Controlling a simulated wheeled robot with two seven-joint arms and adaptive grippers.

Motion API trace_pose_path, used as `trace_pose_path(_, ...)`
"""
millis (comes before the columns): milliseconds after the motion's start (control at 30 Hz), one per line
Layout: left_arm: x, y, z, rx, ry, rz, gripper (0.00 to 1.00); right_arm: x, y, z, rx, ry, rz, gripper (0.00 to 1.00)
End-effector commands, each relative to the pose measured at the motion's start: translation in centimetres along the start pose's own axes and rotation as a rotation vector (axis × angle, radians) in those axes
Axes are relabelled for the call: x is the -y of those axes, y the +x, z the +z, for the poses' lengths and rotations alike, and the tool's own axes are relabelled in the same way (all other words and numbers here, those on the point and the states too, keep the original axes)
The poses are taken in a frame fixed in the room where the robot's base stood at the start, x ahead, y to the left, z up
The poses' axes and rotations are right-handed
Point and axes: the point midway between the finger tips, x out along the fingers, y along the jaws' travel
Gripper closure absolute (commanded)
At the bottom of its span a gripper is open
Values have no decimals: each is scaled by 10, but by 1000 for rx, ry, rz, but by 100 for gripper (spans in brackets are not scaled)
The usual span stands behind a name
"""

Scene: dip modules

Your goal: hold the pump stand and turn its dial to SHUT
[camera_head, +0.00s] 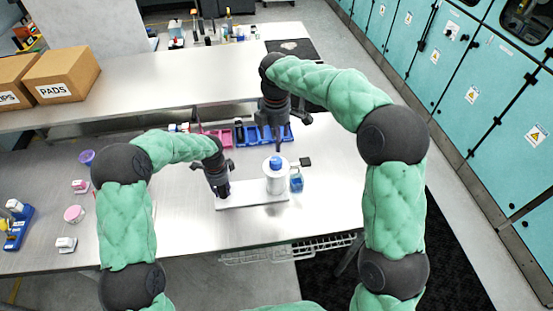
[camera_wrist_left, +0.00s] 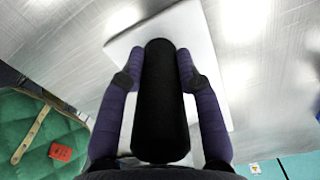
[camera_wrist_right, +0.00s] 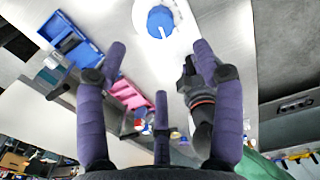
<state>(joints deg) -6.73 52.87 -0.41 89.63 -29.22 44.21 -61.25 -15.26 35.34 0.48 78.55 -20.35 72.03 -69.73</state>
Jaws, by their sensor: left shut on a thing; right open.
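The pump stand is a white base plate (camera_head: 255,200) with a white cylinder (camera_head: 275,181) and a blue dial (camera_head: 276,162) on top. My left gripper (camera_head: 223,190) is shut on the stand's black upright handle (camera_wrist_left: 163,95), with a finger on each side, above the plate in the left wrist view. My right gripper (camera_head: 278,140) is open and empty, above and behind the dial, apart from it. In the right wrist view the dial (camera_wrist_right: 160,21) lies beyond the fingertips near the top edge, with a white pointer line. No dial lettering is readable.
A small blue bottle (camera_head: 296,182) stands just right of the cylinder. Pink (camera_head: 217,138) and blue (camera_head: 262,134) bins lie behind. Purple and pink cups and a blue rack (camera_head: 18,228) are at the left.

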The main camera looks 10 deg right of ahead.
Motion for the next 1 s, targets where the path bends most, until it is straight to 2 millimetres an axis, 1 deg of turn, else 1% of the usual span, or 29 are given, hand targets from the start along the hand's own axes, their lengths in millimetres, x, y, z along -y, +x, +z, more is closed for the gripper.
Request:
trace_pose_path(700, -2, 2, 0, 1, 1, 5, 100, 1, 88, 1, 1, 2, -5, 32)
trace_pose_path(800, -2, 2, 0, 1, 1, 5, 100, 2, 99, 1, 1, 1, -6, 32)
trace_pose_path(1000, -2, 2, 0, 1, 1, 5, 100, 1, 113, 1, 1, 1, -4, 32)
